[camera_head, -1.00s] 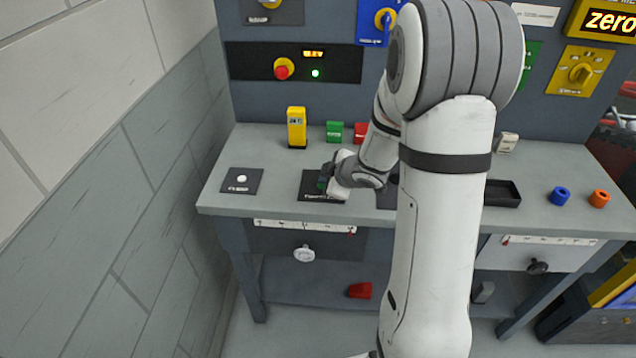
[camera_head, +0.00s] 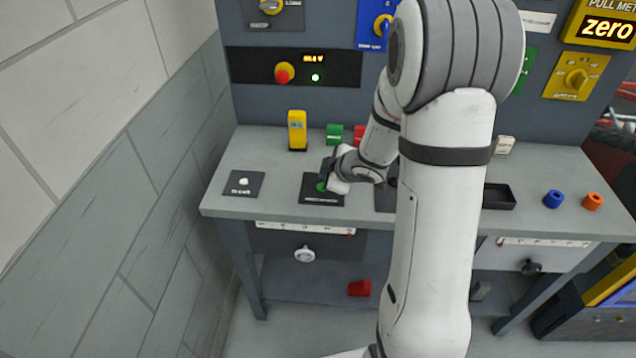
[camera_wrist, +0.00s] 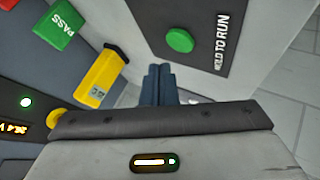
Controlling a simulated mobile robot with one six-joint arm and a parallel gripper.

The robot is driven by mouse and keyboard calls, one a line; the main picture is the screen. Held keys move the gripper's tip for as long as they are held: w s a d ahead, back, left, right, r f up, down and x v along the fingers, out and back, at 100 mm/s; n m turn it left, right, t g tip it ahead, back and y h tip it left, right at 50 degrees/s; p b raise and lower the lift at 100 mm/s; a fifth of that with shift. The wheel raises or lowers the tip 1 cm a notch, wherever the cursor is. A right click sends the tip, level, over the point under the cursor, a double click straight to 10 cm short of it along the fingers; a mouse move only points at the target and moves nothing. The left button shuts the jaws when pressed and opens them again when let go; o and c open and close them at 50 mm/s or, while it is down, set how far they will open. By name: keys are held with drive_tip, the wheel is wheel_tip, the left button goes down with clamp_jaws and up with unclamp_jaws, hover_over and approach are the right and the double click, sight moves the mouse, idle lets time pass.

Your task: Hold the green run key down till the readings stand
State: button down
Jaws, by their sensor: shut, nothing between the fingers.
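The green run key (camera_head: 321,186) is a round button on a dark plate (camera_head: 322,200) at the bench's left front. In the wrist view the key (camera_wrist: 180,41) shows whole on its plate, which reads "HOLD TO RUN". My gripper (camera_head: 326,174) is shut and empty close to the key. In the wrist view its dark fingertips (camera_wrist: 160,68) end short of the key, with a gap in the picture. The small amber display (camera_head: 313,58) on the back panel is lit, its digits too small to read surely. The yellow pull meter (camera_head: 607,26) reads "zero".
A plate with a white button (camera_head: 243,182) lies left of the key. A yellow handheld unit (camera_head: 297,131) and green (camera_head: 333,134) and red (camera_head: 359,134) blocks stand behind. A black tray (camera_head: 498,196) and blue (camera_head: 553,198) and orange (camera_head: 593,201) rings are at right.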

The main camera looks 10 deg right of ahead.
drive_tip(key=shift+r+p, duration=1.55)
drive_tip(key=shift+r, duration=0.4)
drive_tip(key=shift+f, duration=0.1)
idle(0.4)
drive_tip(key=s+d+r+m+g+h, duration=0.1)
drive_tip(key=s+d+r+m+h, duration=0.1)
drive_tip(key=s+r+m+h, duration=0.25)
drive_tip(key=s+d+r+m+h, duration=0.2)
drive_tip(key=s+d+r+m, duration=0.15)
drive_tip(key=s+r, duration=0.3)
drive_tip(key=s+a+r+m+g+y, duration=0.1)
drive_tip(key=s+a+m+g, duration=0.1)
drive_tip(key=s, duration=0.6)
drive_tip(key=s+a+r+m+g+y, duration=0.1)
drive_tip(key=s+a+r+m+g, duration=0.1)
drive_tip(key=s+a, duration=0.3)
drive_tip(key=s+m, duration=0.1)
drive_tip(key=s, duration=0.2)
drive_tip(key=shift+s+r+m+y, duration=0.2)
drive_tip(key=shift+s+m+y, duration=0.1)
drive_tip(key=shift+m+y, duration=0.1)
